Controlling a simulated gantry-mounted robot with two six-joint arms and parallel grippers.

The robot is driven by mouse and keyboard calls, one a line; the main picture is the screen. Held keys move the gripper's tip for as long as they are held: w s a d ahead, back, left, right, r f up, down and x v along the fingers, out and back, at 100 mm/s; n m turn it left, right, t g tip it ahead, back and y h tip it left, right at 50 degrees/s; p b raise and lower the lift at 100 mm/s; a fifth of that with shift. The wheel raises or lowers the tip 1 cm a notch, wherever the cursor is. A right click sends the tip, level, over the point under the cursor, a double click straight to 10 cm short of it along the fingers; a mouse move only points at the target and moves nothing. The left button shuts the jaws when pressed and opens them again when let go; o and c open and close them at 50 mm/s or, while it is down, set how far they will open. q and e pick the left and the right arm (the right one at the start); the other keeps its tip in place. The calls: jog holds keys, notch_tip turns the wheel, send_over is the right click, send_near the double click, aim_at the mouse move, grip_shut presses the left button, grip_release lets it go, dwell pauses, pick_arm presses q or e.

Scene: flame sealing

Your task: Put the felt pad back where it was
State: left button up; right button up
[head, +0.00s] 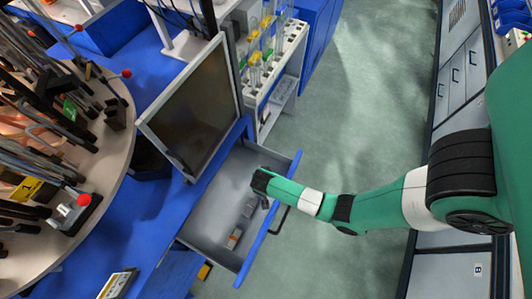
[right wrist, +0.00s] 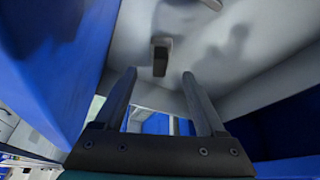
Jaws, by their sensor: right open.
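My right gripper (right wrist: 158,76) is open, its two dark fingers apart with nothing between them. In the head view its arm reaches from the right over the open drawer (head: 208,222), and its dark end hangs above the drawer's interior. A small dark block with a paler end (right wrist: 161,58) lies on the drawer's light grey surface beyond the fingertips, apart from them. In the head view a small brownish-grey item (head: 235,238) lies in the drawer near its front. I cannot tell whether either is the felt pad. My left gripper is out of view.
The drawer's blue front (head: 268,225) has a dark handle. A dark monitor (head: 190,110) stands behind the drawer on the blue bench. A round table (head: 118,165) crowded with tools is at left. A white rack (head: 285,55) stands beyond. Green floor (head: 350,110) is clear.

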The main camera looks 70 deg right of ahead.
pick_arm(q)
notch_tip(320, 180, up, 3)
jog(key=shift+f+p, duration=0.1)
jog(key=shift+p, duration=0.75)
pick_arm(e)
jog(key=v, duration=0.5)
jog(key=shift+r, duration=0.1)
